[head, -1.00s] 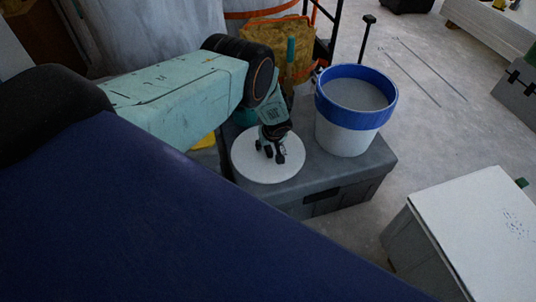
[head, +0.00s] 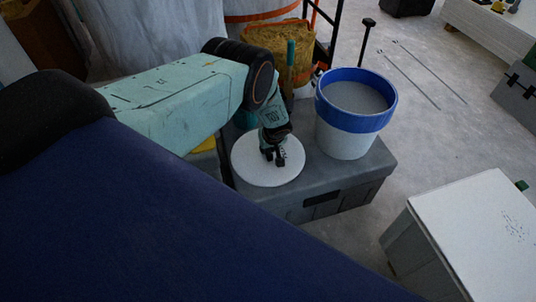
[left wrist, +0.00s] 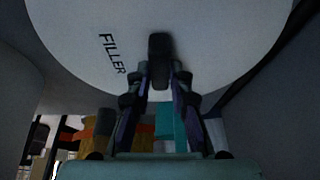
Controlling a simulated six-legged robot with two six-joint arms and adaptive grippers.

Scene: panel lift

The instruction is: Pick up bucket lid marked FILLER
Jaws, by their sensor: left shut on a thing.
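The round white bucket lid (head: 250,170) lies on top of a grey case (head: 340,172), left of the bucket. The left wrist view shows the lid (left wrist: 220,45) with the black word FILLER on it and a dark knob (left wrist: 160,50) standing at its middle. My left gripper (head: 275,158) points down over the lid's middle. Its fingers (left wrist: 159,75) are closed together on the knob, which they partly hide. The lid looks to be still resting on the case. My right gripper is in neither view.
An open white bucket (head: 345,142) with a blue rim band and grey contents stands right beside the lid. A yellow-brown bag (head: 262,38) is behind. A white-topped box (head: 480,225) stands at lower right. Bare floor (head: 425,130) lies between.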

